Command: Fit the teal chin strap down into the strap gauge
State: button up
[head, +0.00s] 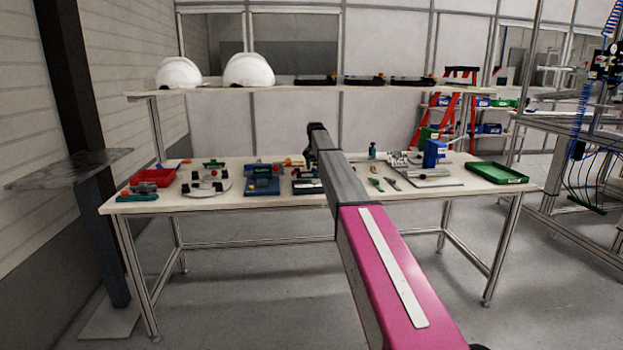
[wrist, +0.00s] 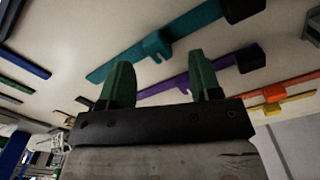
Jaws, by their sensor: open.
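In the wrist view a long teal strap (wrist: 180,35) with a raised block near its middle and a dark end piece lies across the pale surface, beyond my fingertips. I take it for the chin strap. My gripper (wrist: 161,72) is open, its two green fingers apart with nothing held between them. A purple strap (wrist: 170,88) passes behind the fingers, nearer than the teal one. In the head view my arm hides the gripper, and I cannot tell which item there is the teal strap. I cannot identify the strap gauge for certain; a blue fixture (head: 262,186) stands left of my arm.
The workbench (head: 240,205) also holds a red tray (head: 153,177), a round plate (head: 207,184), a blue block (head: 434,154) and a green tray (head: 497,173). White helmet shells (head: 248,71) stand on the rear shelf. Orange pieces (wrist: 280,96) lie right of my gripper.

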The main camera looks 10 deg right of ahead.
notch_tip(320, 180, down, 3)
jog(key=shift+r, duration=0.1)
grip_shut()
dwell(0.3)
